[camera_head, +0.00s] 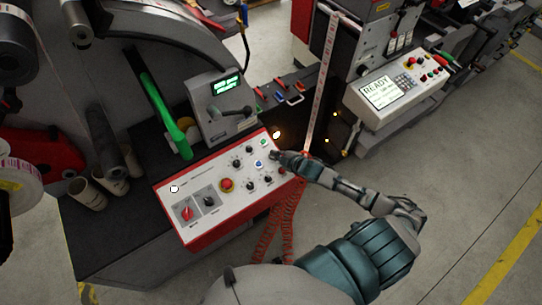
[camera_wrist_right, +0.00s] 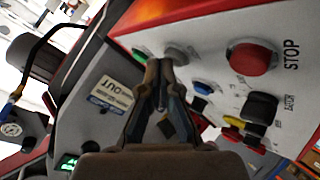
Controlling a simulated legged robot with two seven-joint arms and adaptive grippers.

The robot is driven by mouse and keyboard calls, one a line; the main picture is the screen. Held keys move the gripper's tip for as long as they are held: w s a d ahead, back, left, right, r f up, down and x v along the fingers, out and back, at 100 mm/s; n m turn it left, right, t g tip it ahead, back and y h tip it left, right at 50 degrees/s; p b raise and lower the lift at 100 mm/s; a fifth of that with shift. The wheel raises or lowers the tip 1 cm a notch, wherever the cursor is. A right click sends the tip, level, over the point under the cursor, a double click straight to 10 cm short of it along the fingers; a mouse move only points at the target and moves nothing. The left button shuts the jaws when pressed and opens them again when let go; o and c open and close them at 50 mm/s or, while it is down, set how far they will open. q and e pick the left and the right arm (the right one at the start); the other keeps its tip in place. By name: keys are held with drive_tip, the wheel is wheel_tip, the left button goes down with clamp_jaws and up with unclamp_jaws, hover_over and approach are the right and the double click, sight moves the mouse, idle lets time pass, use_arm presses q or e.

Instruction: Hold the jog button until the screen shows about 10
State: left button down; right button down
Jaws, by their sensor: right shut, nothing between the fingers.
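The control panel (camera_head: 185,207), white with red edges, bears a red mushroom button (camera_head: 226,184), a blue button (camera_head: 259,164), a green button (camera_head: 264,142) and several black knobs. I cannot read which button is jog. My right gripper (camera_head: 276,155) is shut and empty at the panel's right end. In the right wrist view its fingertips (camera_wrist_right: 160,66) lie near a green button (camera_wrist_right: 139,57) and a grey button (camera_wrist_right: 177,54); contact is unclear. A small screen (camera_head: 227,84) with green characters sits on a grey box behind the panel; its value is too small to read. My left gripper is out of view.
A second console (camera_head: 396,92) with a READY screen stands at the right. Red coiled cables (camera_head: 283,222) hang below the panel. Cardboard cores (camera_head: 86,193) stand at the left.

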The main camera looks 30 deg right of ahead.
drive_tip(key=shift+d+f, duration=0.25)
drive_tip(key=shift+d, duration=0.25)
drive_tip(key=shift+w+d+f, duration=0.1)
drive_tip(key=shift+d+f, duration=0.05)
drive_tip(key=shift+f, duration=0.05)
drive_tip(key=shift+a, duration=0.45)
drive_tip(key=shift+a+r, duration=0.1)
drive_tip(key=shift+r+p, duration=0.5)
drive_tip(key=shift+p, duration=0.15)
drive_tip(key=shift+s+r+p, duration=0.2)
drive_tip(key=shift+r+p, duration=0.1)
drive_tip(key=shift+p, duration=0.1)
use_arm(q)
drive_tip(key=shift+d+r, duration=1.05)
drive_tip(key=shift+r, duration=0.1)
use_arm(e)
drive_tip(key=shift+a, duration=0.1)
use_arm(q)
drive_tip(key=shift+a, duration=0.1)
use_arm(e)
drive_tip(key=shift+a, duration=0.1)
